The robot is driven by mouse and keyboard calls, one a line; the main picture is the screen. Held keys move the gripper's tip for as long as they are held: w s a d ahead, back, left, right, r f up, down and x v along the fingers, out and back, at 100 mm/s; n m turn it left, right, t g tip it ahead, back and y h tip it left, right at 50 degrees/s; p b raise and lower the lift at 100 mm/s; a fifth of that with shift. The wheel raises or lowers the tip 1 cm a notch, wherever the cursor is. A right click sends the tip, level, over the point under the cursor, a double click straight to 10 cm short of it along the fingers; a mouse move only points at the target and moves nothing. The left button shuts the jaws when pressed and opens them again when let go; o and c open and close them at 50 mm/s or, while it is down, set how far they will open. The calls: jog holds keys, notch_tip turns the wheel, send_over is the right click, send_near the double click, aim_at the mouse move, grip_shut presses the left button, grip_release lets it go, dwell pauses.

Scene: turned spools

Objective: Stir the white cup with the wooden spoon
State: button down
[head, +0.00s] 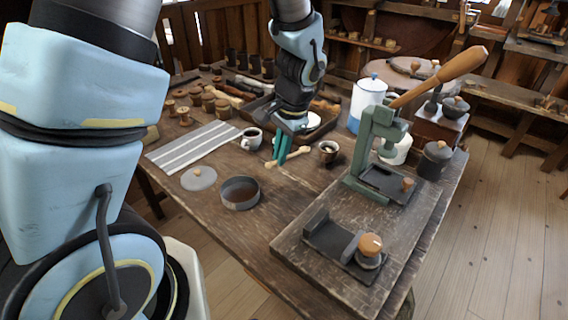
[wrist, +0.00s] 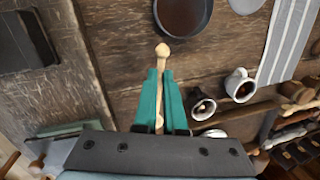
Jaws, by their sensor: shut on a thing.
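The wooden spoon (head: 296,155) is a pale turned stick with a knobbed end. My gripper (head: 280,158), with teal fingers, is shut on it above the table. In the wrist view the spoon (wrist: 162,51) sticks out past the fingertips (wrist: 161,75), and its other part lies between the fingers. The white cup (head: 244,144) stands upright with dark liquid inside, left of my gripper in the head view. It also shows in the wrist view (wrist: 234,80), right of the fingers. The spoon is apart from the cup.
A brownish cup (head: 328,158) stands right of my gripper. A round dark pan (head: 240,205) and a grey lid (head: 198,179) lie nearer the front. A striped cloth (head: 190,147) lies left. A green lever press (head: 362,160) and a white-blue canister (head: 366,100) stand right.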

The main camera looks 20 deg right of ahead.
jog(key=w+a+r+m+t+y+b, duration=0.1)
jog(key=w+r+m+t+y, duration=0.2)
jog(key=w+m, duration=0.4)
jog(key=w+r+m+t+y+b, duration=0.2)
jog(key=w+r+m+t, duration=0.3)
jog(key=w, duration=1.1)
jog(key=r+m+y, duration=0.1)
jog(key=m, duration=0.1)
jog(key=shift+w+a+m+t+y, duration=0.3)
jog(key=shift+w+a+m+t, duration=0.05)
jog(key=shift+w+m+t, duration=0.05)
jog(key=shift+f+b, duration=0.1)
jog(key=shift+b, duration=0.25)
notch_tip(320, 180, down, 9)
jog(key=b, duration=0.5)
jog(key=shift+r, duration=0.2)
jog(key=shift+s+d, duration=0.15)
jog(key=shift+s, duration=0.1)
